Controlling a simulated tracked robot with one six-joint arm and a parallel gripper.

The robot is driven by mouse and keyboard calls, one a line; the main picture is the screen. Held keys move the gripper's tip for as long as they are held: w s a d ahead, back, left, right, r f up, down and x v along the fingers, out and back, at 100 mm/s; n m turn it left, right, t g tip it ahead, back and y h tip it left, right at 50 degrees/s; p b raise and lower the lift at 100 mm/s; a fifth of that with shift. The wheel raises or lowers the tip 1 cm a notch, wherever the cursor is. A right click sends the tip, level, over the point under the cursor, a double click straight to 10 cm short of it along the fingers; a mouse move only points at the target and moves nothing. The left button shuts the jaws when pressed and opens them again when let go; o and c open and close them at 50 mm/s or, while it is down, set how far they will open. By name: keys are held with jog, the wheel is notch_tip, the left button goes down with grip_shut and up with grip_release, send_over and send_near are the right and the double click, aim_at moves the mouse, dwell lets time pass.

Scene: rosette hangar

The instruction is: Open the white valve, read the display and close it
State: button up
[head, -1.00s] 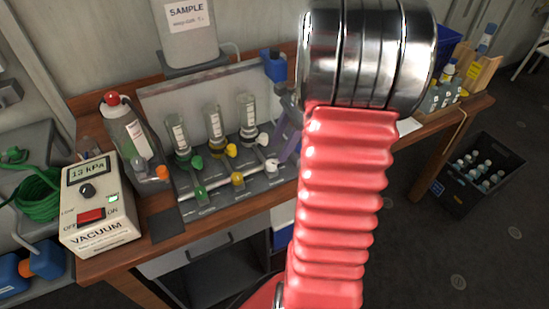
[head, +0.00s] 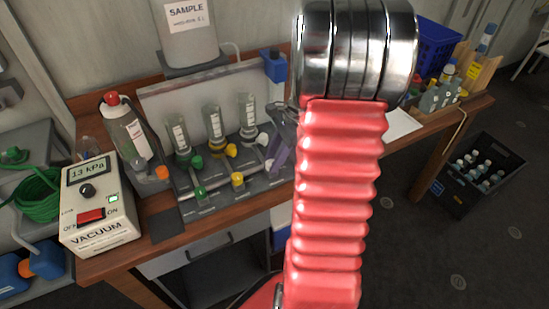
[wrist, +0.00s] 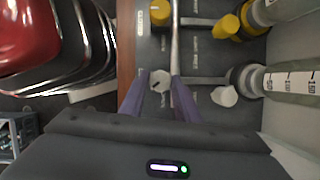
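The lower white valve (wrist: 160,82) sits on the grey manifold panel, between the purple fingertips of my gripper (wrist: 161,80) in the wrist view. The fingers stand apart, one on each side; I cannot tell whether they touch it. In the head view my gripper (head: 277,152) is at the panel's right end and largely covers this valve. An upper white knob (wrist: 224,95) sits below the right-hand glass cylinder; it also shows in the head view (head: 262,139). The display (head: 88,171) on the vacuum box (head: 100,212) reads 13 kPa. Its red switch (head: 91,216) is below.
Yellow valves (head: 237,179) and green valves (head: 198,192) stand left of the white one. A wash bottle (head: 128,132) with a red cap stands beside the panel. Glass cylinders (head: 215,127) rise behind the valves. A crate of bottles (head: 479,172) stands on the floor right.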

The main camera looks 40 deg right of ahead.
jog(key=c, duration=0.6)
jog(key=shift+d, duration=0.15)
jog(key=shift+m, duration=0.4)
jog(key=shift+s+a+m+t+h, duration=0.15)
jog(key=shift+m+t, duration=0.15)
jog(key=shift+m, duration=0.3)
jog(key=shift+w+a+m+t+h, duration=0.15)
jog(key=shift+m+t, duration=0.15)
jog(key=shift+m, duration=0.3)
jog(key=shift+s+m+t+h, duration=0.1)
jog(key=shift+m+t+h, duration=0.2)
jog(key=shift+m, duration=0.8)
jog(key=shift+s+m+t+h, duration=0.15)
jog(key=shift+m+h, duration=0.25)
jog(key=shift+m, duration=0.7)
jog(key=shift+w+a, duration=0.1)
